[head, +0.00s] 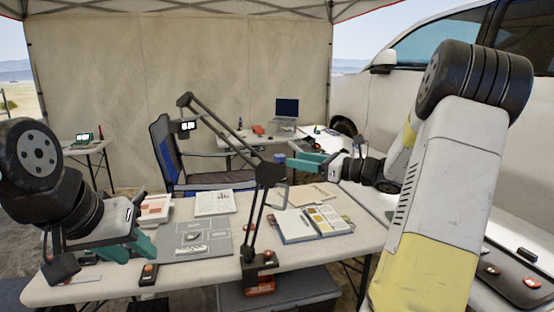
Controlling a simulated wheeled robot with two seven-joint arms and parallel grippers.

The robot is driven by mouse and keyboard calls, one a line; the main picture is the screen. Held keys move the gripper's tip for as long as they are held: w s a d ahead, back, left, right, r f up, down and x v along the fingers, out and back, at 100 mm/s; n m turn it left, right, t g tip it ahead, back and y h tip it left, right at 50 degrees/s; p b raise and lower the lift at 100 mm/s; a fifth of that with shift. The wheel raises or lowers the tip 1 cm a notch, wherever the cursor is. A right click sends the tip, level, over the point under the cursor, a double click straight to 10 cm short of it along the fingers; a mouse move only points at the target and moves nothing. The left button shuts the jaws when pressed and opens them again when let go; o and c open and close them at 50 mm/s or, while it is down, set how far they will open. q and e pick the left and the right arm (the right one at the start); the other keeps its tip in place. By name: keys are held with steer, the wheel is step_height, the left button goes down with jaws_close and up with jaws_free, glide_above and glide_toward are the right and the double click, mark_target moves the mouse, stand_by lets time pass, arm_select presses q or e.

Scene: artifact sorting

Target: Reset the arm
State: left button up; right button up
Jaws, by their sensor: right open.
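My left arm comes in from the left edge, and its gripper (150,246) with teal fingers is low over the left part of the near table (210,270). The fingers are seen at an angle, so their gap is unclear; I see no object held. My right arm, white and yellow, rises large on the right and bends back toward the table. Its gripper (291,155) points left above the far right part of the table. Its teal fingers are apart, with nothing between them.
A black jointed lamp arm (268,172) stands mid-table, between the grippers. A grey mat (215,231), an open book (312,221) and a white tray (214,202) lie on the table. A blue folding chair (171,165) stands behind. A dark case (283,291) is below the front edge.

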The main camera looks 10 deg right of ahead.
steer(key=shift+s+d, duration=0.25)
steer(key=s+a+f+n+g+h, duration=0.2)
steer(key=s+a+n+g+h, duration=0.2)
steer(key=s+a+n+g, duration=0.7)
steer(key=s+f+n+t+h, duration=0.1)
steer(key=s+n+t+h, duration=0.4)
steer(key=s+n, duration=1.1)
steer(key=shift+s+d+f+h, duration=0.3)
steer(key=shift+d+f+h, duration=0.1)
steer(key=shift+h, duration=0.7)
